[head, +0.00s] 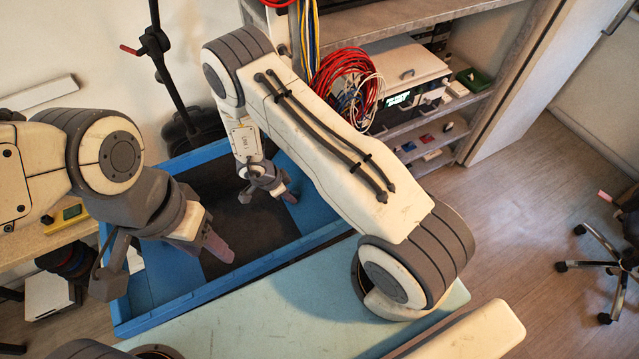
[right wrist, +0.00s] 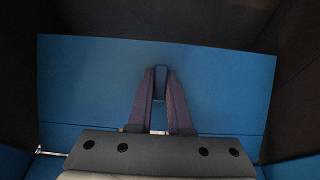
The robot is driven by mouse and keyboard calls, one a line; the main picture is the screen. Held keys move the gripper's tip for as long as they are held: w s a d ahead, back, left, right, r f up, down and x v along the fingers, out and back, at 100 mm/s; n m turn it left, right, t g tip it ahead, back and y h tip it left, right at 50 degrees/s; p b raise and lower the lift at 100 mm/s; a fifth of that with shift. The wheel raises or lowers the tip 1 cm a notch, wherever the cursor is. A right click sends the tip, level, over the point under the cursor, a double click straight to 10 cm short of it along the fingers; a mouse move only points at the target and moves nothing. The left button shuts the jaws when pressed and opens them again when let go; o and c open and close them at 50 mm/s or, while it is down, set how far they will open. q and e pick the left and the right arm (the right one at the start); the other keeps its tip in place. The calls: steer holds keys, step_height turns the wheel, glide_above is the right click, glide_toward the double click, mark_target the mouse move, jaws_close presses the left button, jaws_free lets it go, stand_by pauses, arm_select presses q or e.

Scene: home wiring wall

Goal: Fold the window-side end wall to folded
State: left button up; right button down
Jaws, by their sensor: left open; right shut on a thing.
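A blue folding crate (head: 215,290) with a dark floor stands behind the pale green table top. My right gripper (head: 268,193) reaches down inside the crate at its right part, beside a blue end wall panel (head: 303,190). In the right wrist view a broad blue panel (right wrist: 85,85) spans the picture, and my right gripper's fingers (right wrist: 160,78) are closed at its middle; the exact grip is hard to see. My left gripper (head: 222,245) is open and empty above the crate's left part, over another blue panel (head: 155,275). Which end is window-side cannot be told.
The pale table top (head: 270,310) lies in front of the crate. A shelf with red cable coils (head: 345,72) and a white device (head: 405,70) stands behind at right. A dark stand (head: 165,65) rises behind the crate. Open floor (head: 510,200) lies right.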

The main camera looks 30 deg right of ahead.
steer(key=shift+a+r, duration=0.1)
steer(key=shift+r, duration=0.1)
stand_by(0.3)
steer(key=shift+p+v, duration=0.9)
steer(key=shift+v, duration=0.15)
steer(key=shift+a+f, duration=0.1)
steer(key=shift+v, duration=1.1)
steer(key=shift+r, duration=1.25)
